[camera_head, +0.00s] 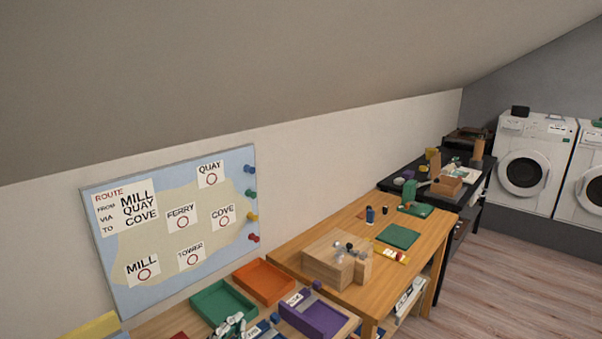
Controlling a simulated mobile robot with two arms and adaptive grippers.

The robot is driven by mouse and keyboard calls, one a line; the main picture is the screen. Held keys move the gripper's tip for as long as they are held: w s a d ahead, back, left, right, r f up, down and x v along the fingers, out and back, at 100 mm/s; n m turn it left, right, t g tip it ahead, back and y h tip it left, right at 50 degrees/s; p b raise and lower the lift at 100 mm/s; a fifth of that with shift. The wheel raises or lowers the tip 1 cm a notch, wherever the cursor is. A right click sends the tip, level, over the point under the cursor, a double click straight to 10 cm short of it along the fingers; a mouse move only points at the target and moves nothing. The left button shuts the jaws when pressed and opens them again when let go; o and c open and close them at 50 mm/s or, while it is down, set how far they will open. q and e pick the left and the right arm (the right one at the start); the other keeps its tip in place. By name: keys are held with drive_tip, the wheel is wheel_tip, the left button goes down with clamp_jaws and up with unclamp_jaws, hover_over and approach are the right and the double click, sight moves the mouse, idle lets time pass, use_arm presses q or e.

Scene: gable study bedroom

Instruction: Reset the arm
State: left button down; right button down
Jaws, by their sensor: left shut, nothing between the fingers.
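My left gripper (229,325) shows at the bottom edge of the head view, small and partly cut off. It is shut and empty, over the near table by the front of a green tray (222,303). The rest of my left arm is mostly out of the picture. My right gripper is not in view.
An orange tray (264,281) and a purple tray (313,317) are near the gripper. A wooden block (325,262) stands on the wooden table (400,272). A route map board (175,228) leans at the wall under the sloped ceiling. Washing machines (528,165) stand far right.

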use_arm(q)
drive_tip(key=s+a+f+n+g+y, duration=0.25)
drive_tip(key=s+a+f+g, duration=0.2)
drive_tip(key=f, duration=0.25)
drive_tip(key=s+a+f+n+g+y, duration=0.25)
drive_tip(key=s+f+n, duration=0.2)
drive_tip(key=f, duration=0.25)
drive_tip(key=s+a+f+g+h, duration=0.1)
drive_tip(key=s+f+g, duration=0.3)
drive_tip(key=s, duration=0.5)
drive_tip(key=s+a+f+g+h, duration=0.1)
drive_tip(key=s+f+g, duration=0.3)
drive_tip(key=s, duration=0.4)
wheel_tip(320, 180, down, 24)
drive_tip(key=g, duration=0.1)
drive_tip(key=s+a+f+g, duration=0.1)
drive_tip(key=s+a+f, duration=0.1)
drive_tip(key=s+f, duration=1.6)
drive_tip(key=shift+a+y, duration=0.25)
drive_tip(key=shift+y, duration=0.05)
